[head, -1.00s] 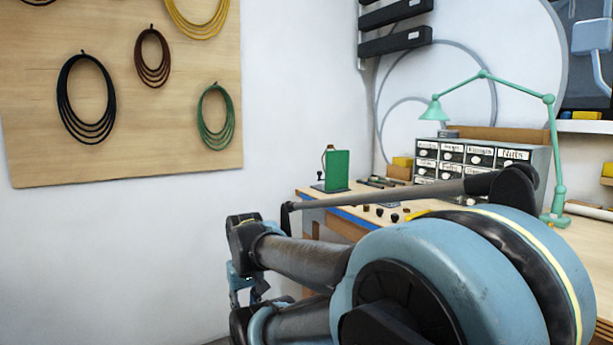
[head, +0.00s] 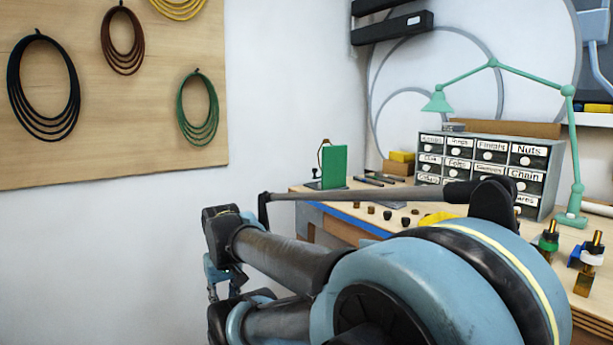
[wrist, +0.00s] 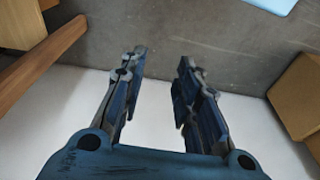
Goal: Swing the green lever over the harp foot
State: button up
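A green upright plate (head: 334,167) stands on a small dark base at the far left end of the workbench, with a thin curved brass-coloured piece (head: 322,154) beside it. I cannot tell whether this is the green lever and harp foot. My gripper shows at the lower left in the head view (head: 222,277), well below and left of the bench top. In the wrist view my gripper (wrist: 160,68) has its two fingers apart with nothing between them. It is away from the bench things.
The workbench (head: 408,211) holds a labelled drawer cabinet (head: 531,190), a green desk lamp (head: 575,165), several small dark knobs and upright fittings (head: 548,240) at right. The wrist view shows wooden legs around bare floor.

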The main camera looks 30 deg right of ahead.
jog(key=w+d+r+n+g+h, duration=0.1)
jog(key=w+d+r+n+h, duration=0.4)
jog(key=w+d+r, duration=0.3)
jog(key=w+d+r+n+h, duration=0.45)
jog(key=w+d, duration=0.25)
jog(key=d, duration=0.4)
jog(key=w+d+r+n+g+h, duration=0.1)
jog(key=w+d+r+n+h, duration=0.3)
jog(key=w+r, duration=0.3)
jog(key=w+d+r+n+g+h, duration=0.1)
jog(key=w+d+r+n+h, duration=0.35)
jog(key=w, duration=0.45)
jog(key=shift+m, duration=0.3)
jog(key=d, duration=1.7)
jog(key=shift+s+d+f, duration=0.15)
jog(key=shift+s, duration=0.15)
